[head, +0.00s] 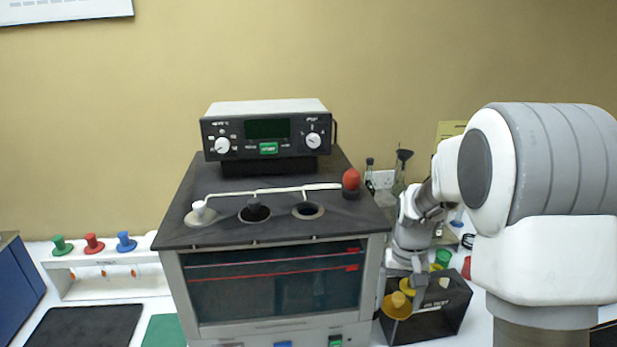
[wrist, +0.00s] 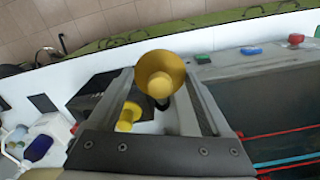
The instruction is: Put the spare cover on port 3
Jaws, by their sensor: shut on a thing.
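My gripper (head: 415,284) is shut on a yellow cover (head: 397,305), a round flange with a knob. The cover is held at the front left of a black box, by the right side of the oil bath. In the wrist view the cover (wrist: 160,72) sits between the two fingertips (wrist: 163,92). The bath's dark top (head: 270,170) has a row of three ports. The right port (head: 307,211) is an open dark hole. No port numbers are readable.
The black box (head: 452,310) holds other covers, including a green one (head: 443,257) and a yellow one (wrist: 128,116). The control unit (head: 268,130) stands at the back. A rack (head: 105,272) is at left.

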